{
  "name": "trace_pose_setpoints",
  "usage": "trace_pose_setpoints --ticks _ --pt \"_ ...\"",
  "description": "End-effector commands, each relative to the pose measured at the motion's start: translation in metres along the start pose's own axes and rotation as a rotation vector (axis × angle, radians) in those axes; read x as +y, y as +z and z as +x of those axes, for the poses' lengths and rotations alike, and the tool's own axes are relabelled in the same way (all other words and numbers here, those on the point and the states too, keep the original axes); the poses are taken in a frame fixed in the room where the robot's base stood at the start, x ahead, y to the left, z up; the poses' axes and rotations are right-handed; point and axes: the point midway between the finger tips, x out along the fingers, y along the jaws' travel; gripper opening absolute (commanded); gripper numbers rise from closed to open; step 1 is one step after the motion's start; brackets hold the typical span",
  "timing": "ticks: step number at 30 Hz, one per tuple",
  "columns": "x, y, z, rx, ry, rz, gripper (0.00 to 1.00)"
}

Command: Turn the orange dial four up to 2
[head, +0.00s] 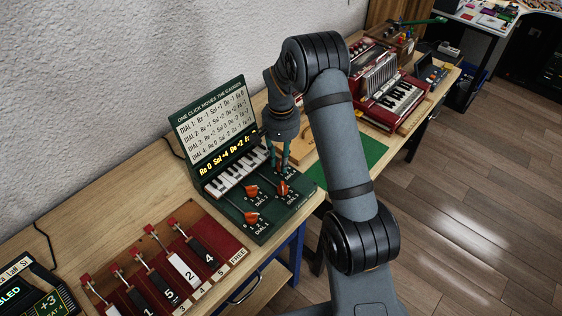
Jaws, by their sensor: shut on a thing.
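A green panel box (225,199) on the bench carries a small keyboard and several orange dials. Three orange dials show: one upper left (251,190), one lower left (251,217) and one on the right (283,188). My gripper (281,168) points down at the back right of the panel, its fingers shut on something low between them. The fingers hide it; it sits where another dial of the group would stand. The dial labels are too small to tell surely which is dial four. The yellow display (225,153) reads about "Re 0 Sol -4 Do +2".
A white list of dial effects (213,118) is on the raised lid behind the panel. A red lever board (165,265) stands in front left. A green mat (360,158) and a red accordion (385,88) lie beyond my arm. A wall runs along the left.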

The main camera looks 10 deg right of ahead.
Motion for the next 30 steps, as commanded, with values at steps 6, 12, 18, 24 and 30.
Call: trace_pose_setpoints --ticks 6,12,18,24,30 --pt "-0.0001 -0.0010 0.0000 0.003 -0.001 -0.206 0.00" --pt "-0.0002 -0.0011 -0.0003 0.003 -0.001 -0.396 0.00" --pt "-0.0003 -0.0012 -0.0008 0.003 -0.001 -0.582 0.00" --pt "-0.0004 -0.0012 -0.0011 0.004 0.000 -0.744 0.00" --pt "-0.0005 -0.0012 -0.0012 0.004 0.000 -0.867 0.00"
